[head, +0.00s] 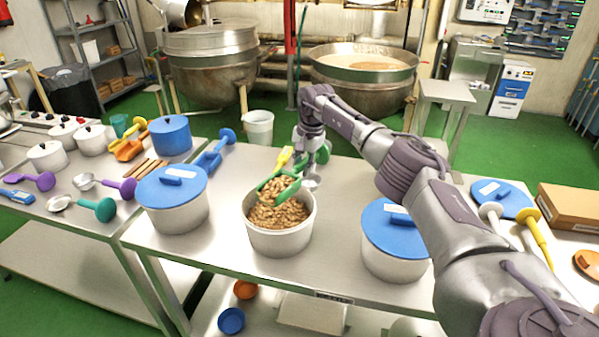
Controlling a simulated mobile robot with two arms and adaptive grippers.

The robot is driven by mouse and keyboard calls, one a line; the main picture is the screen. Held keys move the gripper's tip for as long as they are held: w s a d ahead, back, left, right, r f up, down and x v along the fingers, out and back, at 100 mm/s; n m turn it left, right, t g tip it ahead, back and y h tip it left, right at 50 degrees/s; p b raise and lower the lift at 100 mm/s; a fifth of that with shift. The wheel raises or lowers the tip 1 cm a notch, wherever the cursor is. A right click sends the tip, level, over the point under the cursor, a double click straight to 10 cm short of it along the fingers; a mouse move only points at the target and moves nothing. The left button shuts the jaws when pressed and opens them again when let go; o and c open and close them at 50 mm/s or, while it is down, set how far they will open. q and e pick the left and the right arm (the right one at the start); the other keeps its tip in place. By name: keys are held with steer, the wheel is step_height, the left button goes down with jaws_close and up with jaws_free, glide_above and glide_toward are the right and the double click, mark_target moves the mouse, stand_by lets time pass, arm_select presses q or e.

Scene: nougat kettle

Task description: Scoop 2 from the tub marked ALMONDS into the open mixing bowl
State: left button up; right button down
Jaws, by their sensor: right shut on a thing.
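An open white tub (281,240) full of brown almond-like pieces stands on the metal table in the middle of the head view. I can read no marking on it. A green scoop (267,187) is at the tub's back rim, its head at the nuts, with some pieces in or against it. My right gripper (309,160) is just behind the tub, shut on the green scoop; its fingers are partly hidden. A yellow piece (284,158) shows beside the scoop. I cannot tell which vessel is the mixing bowl; a metal bowl (5,118) is cut by the left edge. My left gripper is not in view.
Blue-lidded tubs stand left (173,218) and right (392,265) of the open tub. A blue scoop (214,155) lies behind the left one. The side table (25,225) holds lidded pots and several scoops. A large open kettle (362,96) stands behind.

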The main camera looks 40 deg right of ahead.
steer(key=shift+y, duration=0.3)
steer(key=shift+w+p+v, duration=0.2)
steer(key=shift+p+v, duration=0.2)
steer(key=shift+v, duration=0.45)
steer(key=shift+w+p+v, duration=0.2)
steer(key=shift+p+v, duration=0.25)
steer(key=shift+v, duration=0.4)
steer(key=shift+w+p+v, duration=0.2)
steer(key=shift+p+v, duration=0.2)
steer(key=shift+v, duration=0.45)
